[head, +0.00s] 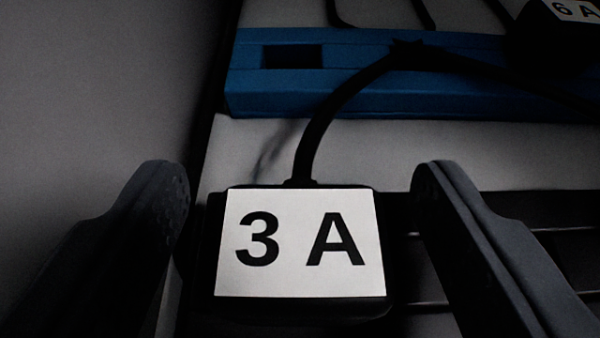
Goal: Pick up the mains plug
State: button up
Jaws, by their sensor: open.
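A black mains plug (300,309) with a white label reading "3 A" (300,245) is in the lower middle of the head view. Its black cable (322,130) leaves the far side and rises to a blue bar. My gripper (300,190) is open, with one dark finger left of the plug and one right of it. The left finger looks close to the plug's side; a wider gap shows on the right. Whether either finger touches the plug, I cannot tell. The plug's underside is hidden.
The blue bar (270,90) with a rectangular slot runs across behind the plug. Another black plug labelled "6 A" (565,35) is at the top right. More dark cables cross the top. Dark slats (545,215) lie at the right, and a grey wall-like surface (90,90) is at the left.

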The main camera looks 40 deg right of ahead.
jog(key=shift+p+x, duration=0.45)
jog(key=shift+x, duration=0.6)
jog(key=c, duration=1.1)
